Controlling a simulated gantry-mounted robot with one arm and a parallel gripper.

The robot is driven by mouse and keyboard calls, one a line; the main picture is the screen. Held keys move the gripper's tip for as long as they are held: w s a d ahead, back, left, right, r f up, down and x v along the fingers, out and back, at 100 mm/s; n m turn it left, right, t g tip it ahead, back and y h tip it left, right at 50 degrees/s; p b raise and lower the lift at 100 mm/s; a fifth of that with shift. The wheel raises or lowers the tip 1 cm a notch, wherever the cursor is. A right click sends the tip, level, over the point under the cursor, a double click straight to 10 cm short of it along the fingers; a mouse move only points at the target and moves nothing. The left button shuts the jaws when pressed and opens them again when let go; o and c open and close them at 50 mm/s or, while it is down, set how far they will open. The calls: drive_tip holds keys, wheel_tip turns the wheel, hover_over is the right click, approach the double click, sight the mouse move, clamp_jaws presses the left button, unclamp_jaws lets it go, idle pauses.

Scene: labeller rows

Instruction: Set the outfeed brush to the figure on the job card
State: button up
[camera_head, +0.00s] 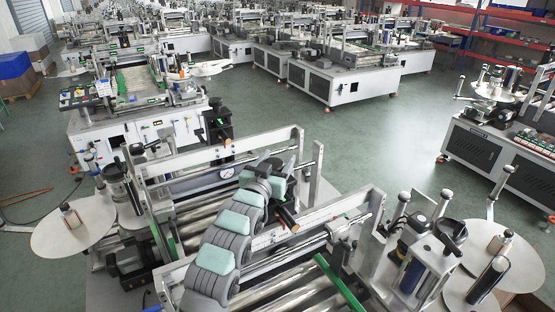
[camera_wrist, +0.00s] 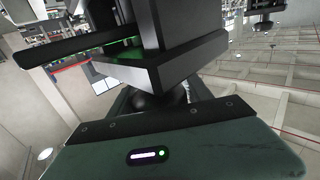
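My arm with grey and mint segments rises from the bottom middle of the head view over the near labelling machine (camera_head: 190,160). Its end, with my gripper (camera_head: 288,217), is by the machine's rail, among dark and orange-brown parts; the fingers cannot be made out. The wrist view shows large dark blocks with a green glow and a dark green housing (camera_wrist: 190,155) with a lit white bar and green dot. I cannot tell there whether the gripper is open or holds anything. I cannot pick out the outfeed brush or a job card in either view.
Silver rollers, a green bar (camera_head: 340,283) and round reel plates (camera_head: 73,225) surround the arm. More labelling machines (camera_head: 343,85) stand behind. Green floor (camera_head: 360,140) is open between them.

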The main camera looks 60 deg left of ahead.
drive_tip(key=o, duration=0.3)
drive_tip(key=b+v, duration=0.2)
drive_tip(key=v, duration=0.8)
drive_tip(key=shift+s+d, duration=0.3)
drive_tip(key=shift+r, duration=0.1)
idle(0.4)
